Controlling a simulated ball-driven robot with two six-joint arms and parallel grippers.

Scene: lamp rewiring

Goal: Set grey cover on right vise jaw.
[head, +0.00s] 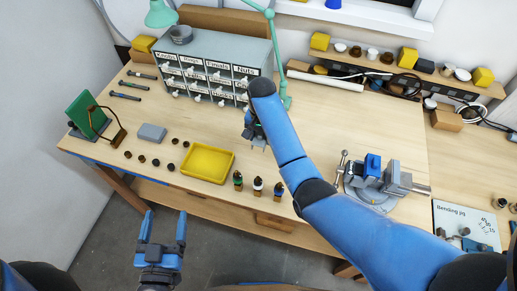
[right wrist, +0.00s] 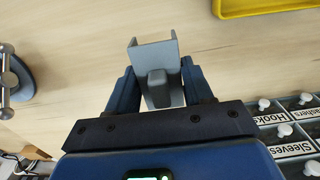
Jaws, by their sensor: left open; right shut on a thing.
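My right gripper (head: 254,138) hangs over the table in front of the drawer cabinet, mostly behind its own arm in the head view. In the right wrist view it is shut on the grey cover (right wrist: 148,52), an angular channel-like piece sticking out between the fingers. The vise (head: 372,194) stands on the table's right part, well apart from this gripper. A blue cover (head: 373,165) sits at its left jaw; the right jaw (head: 395,178) looks bare grey metal. My left gripper (head: 163,232) is open and empty, in front of the table's front edge.
The drawer cabinet (head: 213,66) stands at the back. A grey block (head: 152,132) is at left. The bending jig (head: 455,212) is at far right. Table between cabinet and vise is clear.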

